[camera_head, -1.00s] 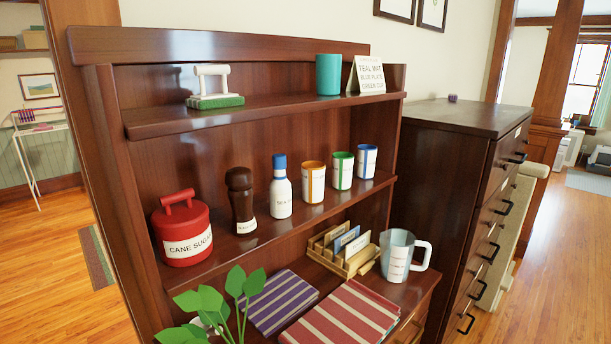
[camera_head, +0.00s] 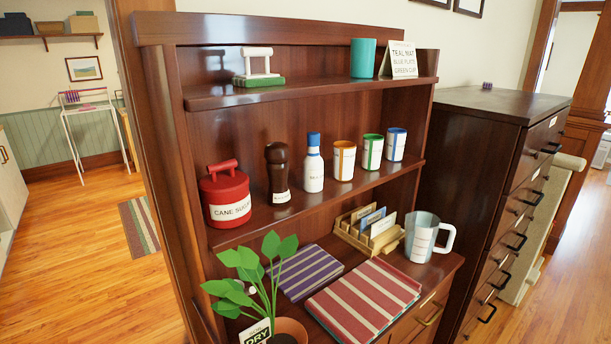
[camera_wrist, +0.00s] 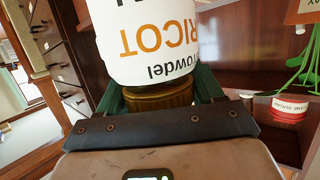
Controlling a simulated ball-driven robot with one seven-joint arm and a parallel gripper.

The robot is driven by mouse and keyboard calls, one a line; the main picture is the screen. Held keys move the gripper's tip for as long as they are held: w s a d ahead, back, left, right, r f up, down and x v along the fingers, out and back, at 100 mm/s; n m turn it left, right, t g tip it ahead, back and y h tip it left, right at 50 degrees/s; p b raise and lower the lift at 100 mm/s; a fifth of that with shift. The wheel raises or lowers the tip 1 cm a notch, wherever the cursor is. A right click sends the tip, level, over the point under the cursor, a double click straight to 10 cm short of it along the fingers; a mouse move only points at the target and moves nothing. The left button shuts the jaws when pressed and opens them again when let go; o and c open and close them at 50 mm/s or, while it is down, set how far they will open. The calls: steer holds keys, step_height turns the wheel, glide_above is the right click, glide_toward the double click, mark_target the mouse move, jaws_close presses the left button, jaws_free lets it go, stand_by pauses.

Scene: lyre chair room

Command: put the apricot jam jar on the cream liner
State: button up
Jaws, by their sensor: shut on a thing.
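The apricot jam jar (camera_wrist: 150,45) fills the upper middle of the wrist view. It has a white label with "APRICOT" in orange, upside down in the picture, and a gold-brown lid (camera_wrist: 158,97) toward my gripper. My gripper (camera_wrist: 158,84) is shut on the jar, with dark green fingers on both sides around the lid end. The jar's far end is cut off by the frame. Neither the jar nor my gripper shows in the head view. I see no cream liner in either view.
A dark wooden hutch (camera_head: 300,103) holds a red canister (camera_head: 226,196), bottles and cups. Its lower top bears striped cloths (camera_head: 365,295), a card rack (camera_head: 368,229), a pitcher (camera_head: 422,238) and a plant (camera_head: 250,265). A tall drawer cabinet (camera_head: 480,170) stands right. Floor is open at left.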

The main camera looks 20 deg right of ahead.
steer(key=w+a+f+n+y, duration=0.35)
steer(key=w+a+f, duration=0.25)
steer(key=a+f, duration=0.6)
steer(key=s+a+f, duration=0.1)
steer(key=s+f, duration=0.3)
steer(key=shift+t, duration=0.4)
steer(key=shift+a+f+y, duration=0.1)
steer(key=shift+a+y, duration=0.05)
steer(key=shift+y, duration=0.2)
